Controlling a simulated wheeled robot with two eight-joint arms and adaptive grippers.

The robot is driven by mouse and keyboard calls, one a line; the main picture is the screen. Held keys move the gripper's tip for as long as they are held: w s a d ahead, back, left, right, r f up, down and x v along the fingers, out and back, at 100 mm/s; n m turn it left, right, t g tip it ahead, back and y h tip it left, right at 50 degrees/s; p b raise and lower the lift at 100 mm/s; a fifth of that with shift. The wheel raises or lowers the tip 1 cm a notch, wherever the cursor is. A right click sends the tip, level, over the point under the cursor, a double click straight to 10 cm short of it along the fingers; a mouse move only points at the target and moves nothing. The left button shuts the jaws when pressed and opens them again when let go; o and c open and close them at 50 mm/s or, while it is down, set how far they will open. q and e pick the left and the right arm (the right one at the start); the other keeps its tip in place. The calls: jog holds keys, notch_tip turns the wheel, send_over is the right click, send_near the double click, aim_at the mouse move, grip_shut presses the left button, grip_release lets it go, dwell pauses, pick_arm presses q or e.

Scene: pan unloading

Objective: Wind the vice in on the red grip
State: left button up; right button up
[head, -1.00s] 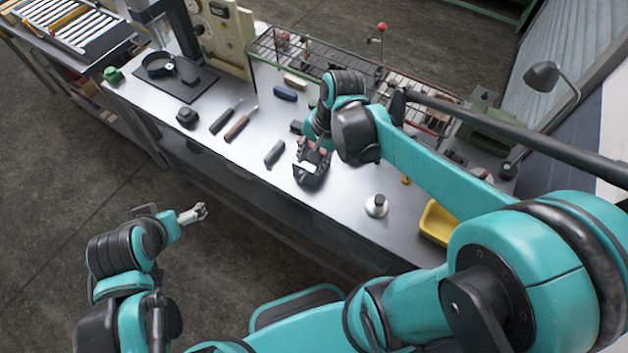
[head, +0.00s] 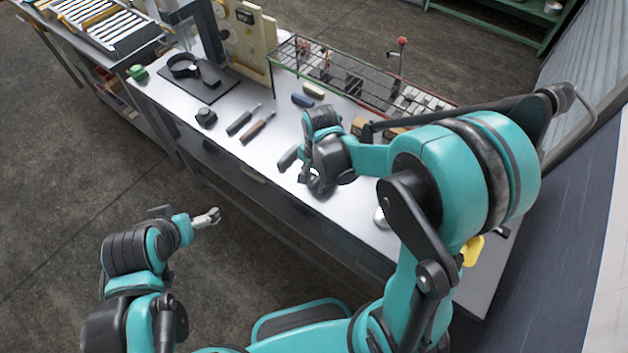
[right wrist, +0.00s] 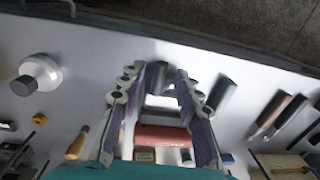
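The red grip (right wrist: 160,135) shows in the right wrist view as a red block lying crosswise between my right fingers. Just beyond it is a grey and dark piece (right wrist: 162,103), apparently part of the vice. My right gripper (right wrist: 160,74) is open, its two fingers standing either side of these parts; I cannot tell whether they touch. In the head view my right gripper (head: 318,182) is low over the bench's front edge and hides the vice and red grip. My left gripper (head: 213,217) hangs off the bench, holding nothing visible; its finger gap is too small to judge.
A grey cylinder (right wrist: 221,92) lies close beside the right fingers. Two long-handled tools (head: 257,127) lie farther left on the bench. A white round-based knob (right wrist: 40,75) stands on the other side. A wire rack (head: 350,78) runs along the back.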

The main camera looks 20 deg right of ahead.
grip_shut()
jog(key=s+f+t+y+b, duration=0.1)
jog(key=t+b, duration=0.1)
jog(key=b, duration=0.1)
jog(key=d+f+t+y+b, duration=0.1)
jog(key=f+t+y+b, duration=0.1)
jog(key=b, duration=0.1)
jog(key=s+d+f+t+y+b, duration=0.1)
jog(key=t+y+b, duration=0.1)
jog(key=b, duration=0.2)
jog(key=shift+s+d+f+t, duration=0.15)
jog(key=shift+s+t, duration=0.15)
jog(key=shift+s, duration=0.05)
notch_tip(320, 180, down, 3)
jog(key=t+y+b, duration=0.1)
jog(key=t+b, duration=0.1)
jog(key=b, duration=0.3)
jog(key=t+y+b, duration=0.2)
jog(key=b, duration=0.3)
jog(key=shift+s+r+y, duration=0.15)
jog(key=shift+r+y, duration=0.05)
jog(key=shift+y, duration=0.1)
jog(key=shift+f+t+y+b, duration=0.1)
jog(key=shift+t+y+b, duration=0.3)
jog(key=shift+t+b, duration=0.55)
jog(key=shift+g, duration=0.25)
